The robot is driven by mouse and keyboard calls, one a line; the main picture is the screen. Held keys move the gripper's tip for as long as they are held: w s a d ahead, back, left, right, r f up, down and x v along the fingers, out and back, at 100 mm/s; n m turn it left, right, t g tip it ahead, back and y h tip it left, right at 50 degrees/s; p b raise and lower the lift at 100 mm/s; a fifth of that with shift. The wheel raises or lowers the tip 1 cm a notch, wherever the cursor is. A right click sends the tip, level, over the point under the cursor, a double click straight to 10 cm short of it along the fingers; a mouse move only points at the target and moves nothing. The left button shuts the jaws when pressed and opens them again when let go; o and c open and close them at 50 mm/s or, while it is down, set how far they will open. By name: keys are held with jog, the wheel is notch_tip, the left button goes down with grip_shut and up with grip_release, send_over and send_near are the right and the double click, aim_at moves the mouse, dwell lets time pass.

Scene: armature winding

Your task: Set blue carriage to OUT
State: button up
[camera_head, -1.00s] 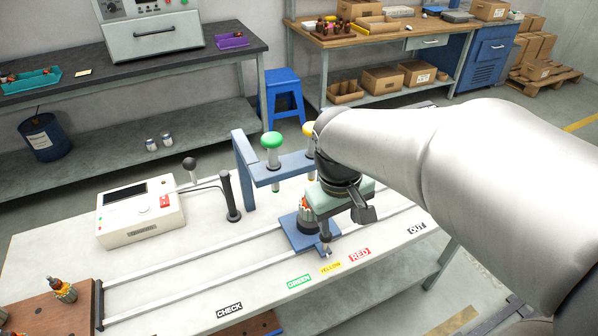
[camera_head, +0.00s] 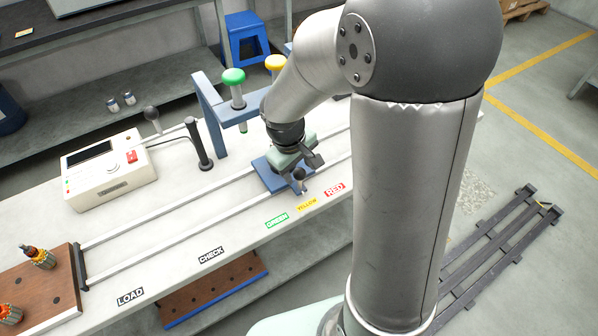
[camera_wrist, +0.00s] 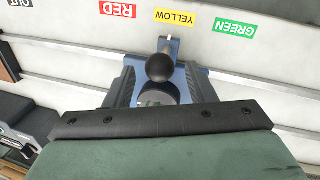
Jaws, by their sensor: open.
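The blue carriage (camera_head: 262,172) sits on the two rails of the bench, level with the YELLOW label (camera_head: 307,204). Its black ball knob (camera_head: 299,173) points toward the front edge. In the wrist view the knob (camera_wrist: 160,68) stands between the spread fingers of my gripper (camera_wrist: 160,80), with gaps on both sides. My gripper (camera_head: 293,153) is open, low over the carriage. The OUT label (camera_wrist: 18,3) is at the top left corner of the wrist view; my arm hides it in the head view. The top of the carriage is mostly covered by my gripper.
A blue frame (camera_head: 208,115) with green (camera_head: 233,76) and yellow (camera_head: 275,62) knobs stands behind the carriage. A tester box (camera_head: 108,170) and black post (camera_head: 198,145) are left. A wooden board (camera_head: 45,290) is at the rails' left end. The rails left of the carriage are clear.

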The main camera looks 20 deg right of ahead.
jog(key=shift+w+d+f, duration=0.1)
jog(key=shift+d+f, duration=0.05)
jog(key=shift+f, duration=0.6)
jog(key=shift+w+d+f, duration=0.1)
jog(key=shift+f, duration=0.65)
jog(key=shift+c, duration=0.3)
grip_shut()
jog(key=shift+d, duration=0.1)
